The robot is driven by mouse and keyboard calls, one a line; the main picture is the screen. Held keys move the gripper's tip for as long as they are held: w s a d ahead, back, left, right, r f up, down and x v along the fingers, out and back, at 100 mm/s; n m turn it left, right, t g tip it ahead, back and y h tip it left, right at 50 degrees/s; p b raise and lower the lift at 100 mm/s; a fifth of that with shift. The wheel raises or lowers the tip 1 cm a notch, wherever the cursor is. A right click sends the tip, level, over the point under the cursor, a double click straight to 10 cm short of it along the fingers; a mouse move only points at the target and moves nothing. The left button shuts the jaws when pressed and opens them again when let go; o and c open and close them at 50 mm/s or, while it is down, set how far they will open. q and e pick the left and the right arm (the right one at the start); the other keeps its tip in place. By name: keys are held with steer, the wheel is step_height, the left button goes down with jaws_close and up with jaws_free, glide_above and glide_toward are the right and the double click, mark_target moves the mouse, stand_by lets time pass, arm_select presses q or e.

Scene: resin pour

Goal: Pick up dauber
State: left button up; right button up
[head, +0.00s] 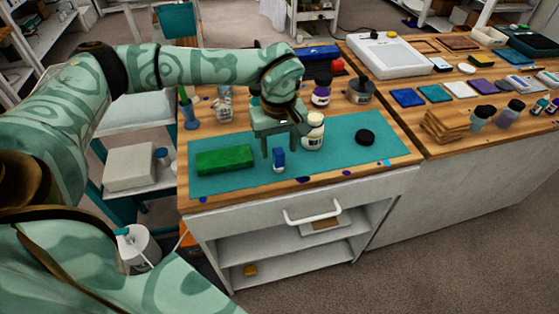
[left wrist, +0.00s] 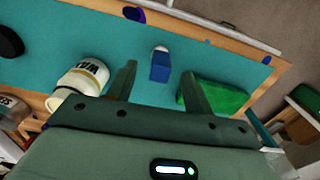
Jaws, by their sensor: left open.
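The dauber, a small blue block-like piece with a white end (head: 279,158), stands on the teal mat (head: 345,165), near the mat's front edge. It also shows in the left wrist view (left wrist: 160,68), beyond and between my finger tips. My left gripper (head: 281,150) is open above the mat, with its fingers pointing down around the dauber's place. In the left wrist view the gripper (left wrist: 158,82) is empty, with clear gaps on both sides of the dauber. I cannot tell the exact height left between them. My right gripper is not in view.
A green block (head: 225,159) lies left of the dauber. A white jar with a label (head: 313,132) stands close on the right. A black round lid (head: 365,137) lies farther right. Cups and jars stand behind. The mat's front strip is mostly clear.

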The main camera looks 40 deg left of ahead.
mark_target(279, 151)
arm_select(q)
step_height(279, 151, down, 5)
steer(key=shift+r+b, duration=0.1)
steer(key=shift+b, duration=0.75)
steer(key=shift+c, duration=0.3)
steer(key=c, duration=1)
steer(key=shift+r, duration=0.2)
steer(key=shift+c, duration=0.2)
